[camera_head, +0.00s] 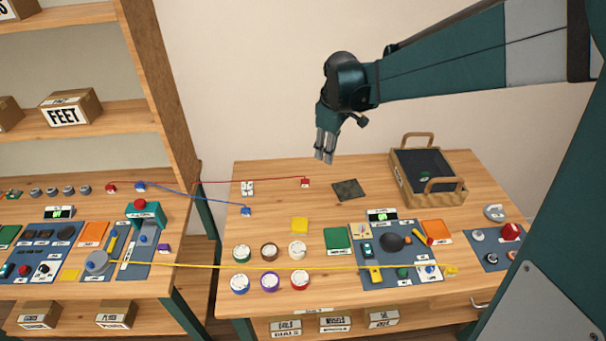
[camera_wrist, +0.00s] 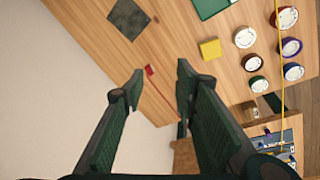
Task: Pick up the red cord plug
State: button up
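The red cord plug (camera_head: 305,182) is a small red block lying near the back edge of the right wooden table. Its thin red cord runs left across the gap to the left bench. In the wrist view the red plug (camera_wrist: 150,70) shows between and beyond my fingertips, with the cord running down and right. My gripper (camera_head: 325,158) is above the back of the table, apart from the plug and pointing down. In the wrist view my gripper (camera_wrist: 160,73) has its two fingers spread, with nothing between them.
A dark square mat (camera_head: 348,190) lies right of the plug, with a wooden basket (camera_head: 462,197) farther right. A blue plug (camera_head: 246,211) with its blue cord lies to the left. A yellow cord (camera_head: 220,266) crosses the front. A wall stands behind the table.

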jog(key=w+a+f+n+g, duration=0.1)
jog(key=w+a+f+n, duration=0.2)
jog(key=w+f, duration=0.65)
jog(key=n+g, duration=0.2)
jog(key=n, duration=0.1)
send_over(305, 180)
notch_tip(305, 180, down, 10)
jog(key=shift+s+r, duration=0.15)
jog(key=shift+r, duration=0.1)
jog(key=shift+f, duration=0.4)
jog(key=shift+f, duration=1.25)
jog(key=shift+w+f+b, duration=0.15)
jog(key=shift+f+b, duration=0.05)
jog(key=shift+f, duration=1.1)
jog(key=shift+w+f+b, duration=0.1)
jog(key=shift+f+b, duration=0.05)
jog(key=shift+f, duration=1.15)
grip_shut()
